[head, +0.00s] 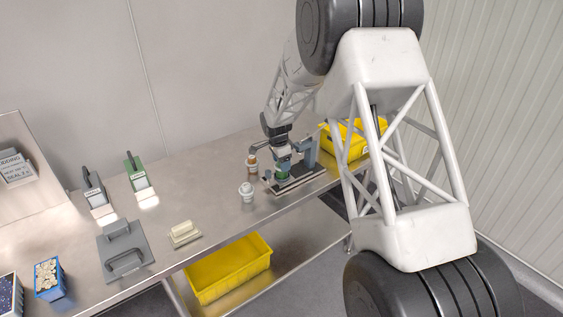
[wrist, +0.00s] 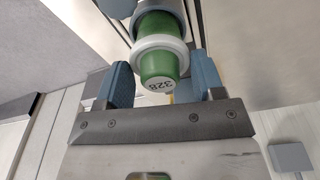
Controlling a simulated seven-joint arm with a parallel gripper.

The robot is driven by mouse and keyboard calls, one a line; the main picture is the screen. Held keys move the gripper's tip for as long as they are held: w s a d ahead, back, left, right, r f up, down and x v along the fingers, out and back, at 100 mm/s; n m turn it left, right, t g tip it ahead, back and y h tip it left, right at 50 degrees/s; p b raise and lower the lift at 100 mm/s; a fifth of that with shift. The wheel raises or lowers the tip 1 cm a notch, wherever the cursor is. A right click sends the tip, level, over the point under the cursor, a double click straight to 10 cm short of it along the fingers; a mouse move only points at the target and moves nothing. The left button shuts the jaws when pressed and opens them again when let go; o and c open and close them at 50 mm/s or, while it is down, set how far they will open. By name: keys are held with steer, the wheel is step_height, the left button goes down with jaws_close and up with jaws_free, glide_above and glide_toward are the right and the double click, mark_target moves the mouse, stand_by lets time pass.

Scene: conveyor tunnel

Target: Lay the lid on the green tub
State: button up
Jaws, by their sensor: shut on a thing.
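My gripper (head: 284,165) is low over the fixture at the right end of the bench. In the wrist view its two blue fingers (wrist: 162,78) stand on either side of a green tapered knob marked 328, and I take this knob with its white flange to be the lid (wrist: 158,65). My gripper is shut on it. A green body, apparently the green tub (wrist: 155,26), shows just beyond the white flange, with grey around it. In the head view the green tub (head: 283,176) shows small under my gripper. Whether flange and tub touch, I cannot tell.
A white capped piece (head: 246,192) and a brown-and-white one (head: 252,163) stand just left of the fixture (head: 298,181). A yellow bin (head: 345,142) is behind right. A grey handled plate (head: 124,250) and a cream block (head: 184,234) lie farther left. Bare bench lies between.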

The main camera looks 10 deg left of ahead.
steer(key=shift+f, duration=0.1)
stand_by(0.3)
steer(key=o, duration=1.1)
steer(key=shift+r, duration=3.5)
